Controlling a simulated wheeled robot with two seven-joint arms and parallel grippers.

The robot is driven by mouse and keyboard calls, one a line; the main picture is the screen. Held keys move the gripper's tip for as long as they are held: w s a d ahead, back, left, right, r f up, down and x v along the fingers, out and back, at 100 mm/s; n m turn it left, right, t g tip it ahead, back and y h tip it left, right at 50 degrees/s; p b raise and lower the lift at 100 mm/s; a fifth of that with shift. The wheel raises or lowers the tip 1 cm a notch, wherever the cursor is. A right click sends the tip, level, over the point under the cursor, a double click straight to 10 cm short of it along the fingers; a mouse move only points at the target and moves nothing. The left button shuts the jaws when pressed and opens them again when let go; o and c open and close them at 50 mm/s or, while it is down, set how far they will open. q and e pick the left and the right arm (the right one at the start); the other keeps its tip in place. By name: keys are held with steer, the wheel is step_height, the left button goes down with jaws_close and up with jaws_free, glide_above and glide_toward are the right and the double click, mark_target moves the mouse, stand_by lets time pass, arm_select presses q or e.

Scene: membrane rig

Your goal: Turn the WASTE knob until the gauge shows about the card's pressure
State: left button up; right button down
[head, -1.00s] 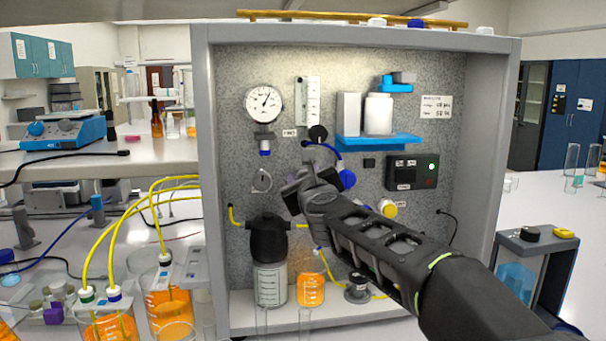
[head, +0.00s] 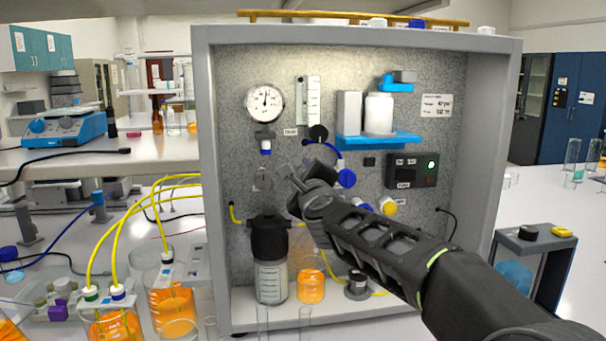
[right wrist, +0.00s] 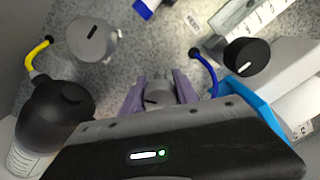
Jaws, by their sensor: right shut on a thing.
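My right gripper (head: 296,180) is at the panel in the middle of the rig, and its arm comes in from the lower right. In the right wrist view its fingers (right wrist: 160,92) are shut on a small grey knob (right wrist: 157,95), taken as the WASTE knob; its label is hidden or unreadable. In the head view the gripper covers this knob. The round white gauge (head: 265,103) is at the panel's upper left, its needle pointing about straight up. The white card (head: 436,106) is at the upper right; its print is too small to read surely. My left gripper is not in view.
A grey knob (right wrist: 92,38) and a black knob (right wrist: 245,57) flank the held knob. A black-topped filter vessel (head: 269,240) stands below left. A blue shelf (head: 378,141) with a white bottle (head: 378,113) is at the right. Blue and yellow tubes run nearby.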

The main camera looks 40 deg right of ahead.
steer(key=c, duration=0.9)
jaws_free()
steer(key=shift+v, duration=3.95)
